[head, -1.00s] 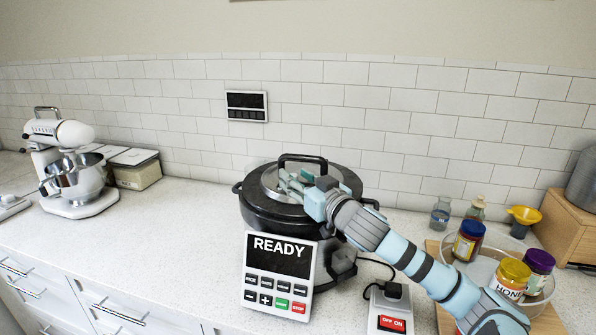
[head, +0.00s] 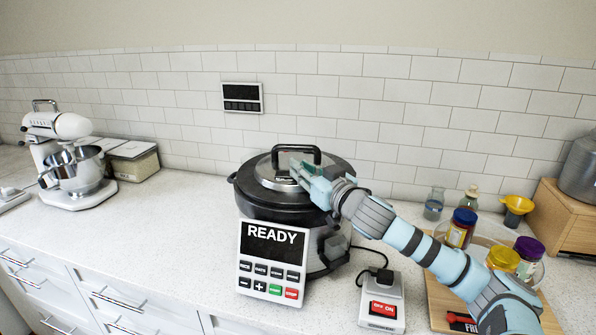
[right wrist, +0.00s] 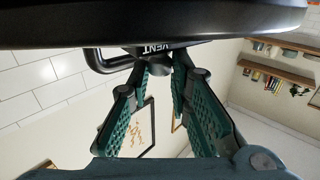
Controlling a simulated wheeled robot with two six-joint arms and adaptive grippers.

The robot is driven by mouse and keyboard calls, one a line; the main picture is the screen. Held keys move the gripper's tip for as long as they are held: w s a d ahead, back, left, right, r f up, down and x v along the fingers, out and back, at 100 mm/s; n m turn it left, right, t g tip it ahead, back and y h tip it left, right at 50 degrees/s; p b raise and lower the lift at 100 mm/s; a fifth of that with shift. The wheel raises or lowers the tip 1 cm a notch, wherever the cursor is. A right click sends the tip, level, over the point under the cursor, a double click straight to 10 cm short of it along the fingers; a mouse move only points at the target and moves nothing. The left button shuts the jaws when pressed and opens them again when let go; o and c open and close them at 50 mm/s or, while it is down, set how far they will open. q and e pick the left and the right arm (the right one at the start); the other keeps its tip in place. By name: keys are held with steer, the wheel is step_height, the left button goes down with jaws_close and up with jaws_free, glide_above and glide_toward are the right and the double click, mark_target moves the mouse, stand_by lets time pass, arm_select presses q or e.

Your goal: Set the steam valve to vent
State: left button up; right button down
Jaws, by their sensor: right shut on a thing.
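The black pressure cooker (head: 262,206) stands on the counter, with a grey lid, a dark loop handle and a front panel (head: 272,262) reading READY. My right gripper (head: 304,172) reaches over the lid from the right, just right of the handle, and hides the steam valve there. In the right wrist view, its green-padded fingers (right wrist: 161,66) are shut on the dark steam valve (right wrist: 160,61) beneath the lid-side label VENT (right wrist: 158,49). The valve is mostly covered by the fingertips, so its exact turn cannot be told. My left gripper is not in view.
A power switch box (head: 382,305) with a plug and cable is at the cooker's right. Jars and bottles stand in a clear tray (head: 478,247) near a wooden board (head: 436,305) at right. A stand mixer (head: 72,165) is at far left.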

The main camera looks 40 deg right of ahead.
steer(key=c, duration=1.7)
jaws_free()
steer(key=shift+w+a, duration=0.1)
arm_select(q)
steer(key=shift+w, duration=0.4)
arm_select(e)
steer(key=shift+o, duration=1.1)
steer(key=shift+w+a, duration=0.25)
steer(key=shift+d+r, duration=0.15)
steer(key=shift+r, duration=0.15)
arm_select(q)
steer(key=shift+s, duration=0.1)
arm_select(e)
step_height(320, 180, up, 9)
steer(key=shift+r, duration=0.2)
